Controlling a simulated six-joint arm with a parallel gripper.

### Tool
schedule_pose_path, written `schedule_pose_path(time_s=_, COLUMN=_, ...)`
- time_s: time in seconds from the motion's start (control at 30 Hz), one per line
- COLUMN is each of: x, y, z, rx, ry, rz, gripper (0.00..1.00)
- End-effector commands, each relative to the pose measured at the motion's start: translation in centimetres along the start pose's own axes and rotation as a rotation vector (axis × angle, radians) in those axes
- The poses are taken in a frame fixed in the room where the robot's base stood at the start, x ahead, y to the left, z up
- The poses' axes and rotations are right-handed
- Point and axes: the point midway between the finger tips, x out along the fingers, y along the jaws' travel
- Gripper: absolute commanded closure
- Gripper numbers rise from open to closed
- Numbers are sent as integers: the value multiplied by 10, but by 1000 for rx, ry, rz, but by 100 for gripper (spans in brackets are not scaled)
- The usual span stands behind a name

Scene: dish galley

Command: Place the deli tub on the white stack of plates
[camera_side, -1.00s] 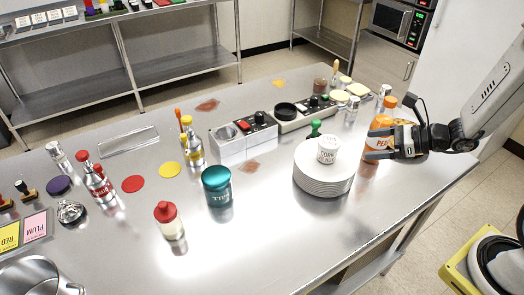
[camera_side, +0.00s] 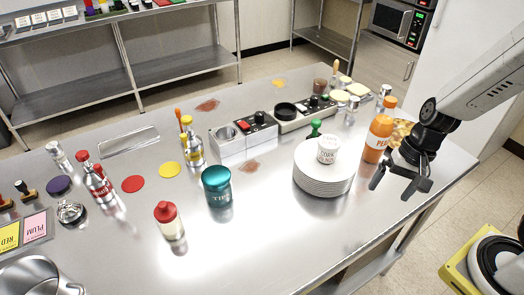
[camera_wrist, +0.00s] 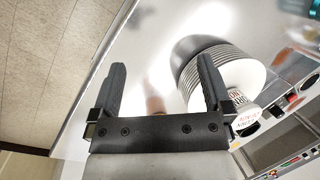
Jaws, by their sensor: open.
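The white deli tub (camera_side: 327,149) with dark lettering stands upright on the white stack of plates (camera_side: 322,183), towards its back. In the wrist view the tub (camera_wrist: 240,108) and the stack (camera_wrist: 224,66) are to the right of my fingers. My gripper (camera_side: 392,188) is open and empty, pointing down to the right of the stack and apart from it. Its two fingers show spread in the wrist view (camera_wrist: 160,85). No finger touches the tub.
An orange bottle (camera_side: 378,139) stands between the stack and my arm. A green-handled stamp (camera_side: 315,128) is behind the stack. A teal jar (camera_side: 217,186) and a red-capped bottle (camera_side: 170,220) stand to the left. The counter in front of the stack is clear.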

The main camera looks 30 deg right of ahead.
Motion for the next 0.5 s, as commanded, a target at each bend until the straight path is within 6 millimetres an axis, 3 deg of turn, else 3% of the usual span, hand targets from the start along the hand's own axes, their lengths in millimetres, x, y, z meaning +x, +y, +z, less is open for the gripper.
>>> schedule_pose_path(time_s=0.3, x=-16, y=-8, z=-19, rx=-534, ry=212, rz=157, gripper=0)
schedule_pose_path(time_s=0.5, x=-23, y=-18, z=-26, rx=-721, ry=287, rz=199, gripper=0)
